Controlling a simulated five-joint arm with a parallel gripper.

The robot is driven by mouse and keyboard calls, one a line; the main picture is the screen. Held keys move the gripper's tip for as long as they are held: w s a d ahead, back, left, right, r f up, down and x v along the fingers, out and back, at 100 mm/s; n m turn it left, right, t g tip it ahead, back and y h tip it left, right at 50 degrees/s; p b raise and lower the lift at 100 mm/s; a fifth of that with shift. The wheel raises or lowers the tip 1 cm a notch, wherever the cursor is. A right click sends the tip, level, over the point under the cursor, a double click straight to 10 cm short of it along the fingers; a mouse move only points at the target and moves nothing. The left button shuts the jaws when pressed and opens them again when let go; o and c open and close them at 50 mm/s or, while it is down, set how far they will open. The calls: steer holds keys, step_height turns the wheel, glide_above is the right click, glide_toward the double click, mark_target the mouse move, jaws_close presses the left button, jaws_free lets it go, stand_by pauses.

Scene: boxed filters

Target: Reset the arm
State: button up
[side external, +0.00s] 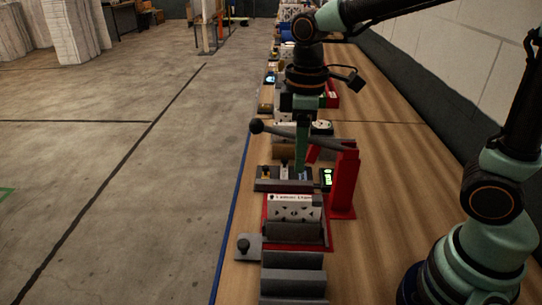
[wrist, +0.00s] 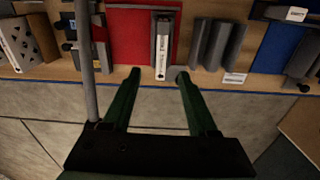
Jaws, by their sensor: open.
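My gripper (wrist: 158,75) is open and empty in the wrist view, its two green fingers apart near the bench's front edge. A white boxed filter (wrist: 162,45) with a dark-lettered label stands on a red base (wrist: 135,22), beyond and between the fingertips. In the side view my gripper (side external: 301,172) hangs pointing down over the bench, behind the labelled white box (side external: 294,207). Its fingertips are partly hidden there by the lever and fixtures.
A red post (side external: 345,183) carries a grey lever with a black knob (side external: 256,126), close to my gripper. Dark grey ridged blocks (side external: 293,277) lie nearer the camera. Another white box (wrist: 28,40) stands at left in the wrist view. The right side of the wooden bench (side external: 385,160) is clear.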

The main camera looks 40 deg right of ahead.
steer(key=s+d+r+m+t, duration=0.3)
steer(key=d+m+t, duration=0.1)
steer(key=d+m, duration=0.2)
steer(key=shift+s+d+r+m+t, duration=0.2)
steer(key=shift+s+r+m+t, duration=0.2)
steer(key=shift+m, duration=0.3)
steer(key=shift+s+d+m+t, duration=0.3)
steer(key=shift+d+m, duration=0.1)
steer(key=shift+m, duration=0.2)
steer(key=n+g, duration=0.6)
steer(key=n, duration=0.3)
glide_above(295, 198)
step_height(295, 198, down, 5)
steer(key=f, duration=0.6)
steer(key=shift+d, duration=0.3)
steer(key=shift+a+f, duration=0.15)
steer(key=shift+f, duration=1.25)
steer(key=shift+a+f, duration=0.15)
steer(key=shift+f, duration=1.2)
